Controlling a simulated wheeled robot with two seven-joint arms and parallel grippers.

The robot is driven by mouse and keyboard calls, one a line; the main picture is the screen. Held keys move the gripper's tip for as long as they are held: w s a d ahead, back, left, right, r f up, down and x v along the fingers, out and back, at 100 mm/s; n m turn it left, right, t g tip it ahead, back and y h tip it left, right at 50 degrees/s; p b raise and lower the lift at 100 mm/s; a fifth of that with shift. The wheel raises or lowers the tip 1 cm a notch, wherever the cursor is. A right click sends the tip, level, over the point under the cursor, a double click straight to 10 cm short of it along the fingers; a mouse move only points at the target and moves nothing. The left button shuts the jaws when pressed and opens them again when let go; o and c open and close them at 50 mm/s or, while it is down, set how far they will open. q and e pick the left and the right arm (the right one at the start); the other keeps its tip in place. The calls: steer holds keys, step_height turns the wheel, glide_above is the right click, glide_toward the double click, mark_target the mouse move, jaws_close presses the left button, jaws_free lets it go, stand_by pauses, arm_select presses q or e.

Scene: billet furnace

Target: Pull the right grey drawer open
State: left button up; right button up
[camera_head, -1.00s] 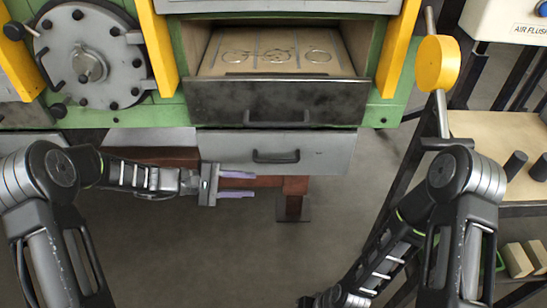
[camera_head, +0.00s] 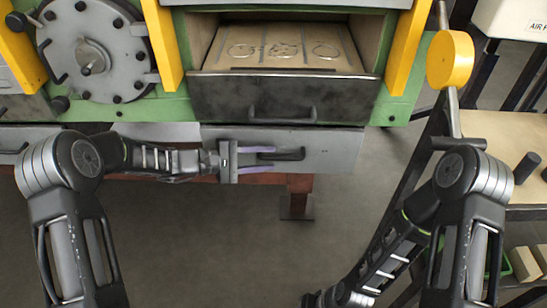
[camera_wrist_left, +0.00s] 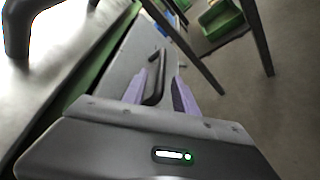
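The right grey drawer (camera_head: 335,150) sits under the green furnace body, with a black bar handle (camera_head: 290,154) on its front. My left gripper (camera_head: 256,158) reaches in from the left, at the left end of this handle. In the left wrist view its two purple fingers (camera_wrist_left: 159,92) are apart, with the black handle (camera_wrist_left: 157,75) lying between them. Whether the fingers touch the handle cannot be told. My right gripper is mostly cut off at the bottom edge of the head view, and its fingers do not show.
Above the drawer is a dark furnace tray front (camera_head: 285,99) with its own handle. A grey round door (camera_head: 95,50) is at the left. A shelf rack (camera_head: 500,165) stands at the right, near my right arm. The floor below the drawer is open.

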arm_select(q)
steer(key=shift+x, duration=1.35)
jaws_close()
stand_by(0.4)
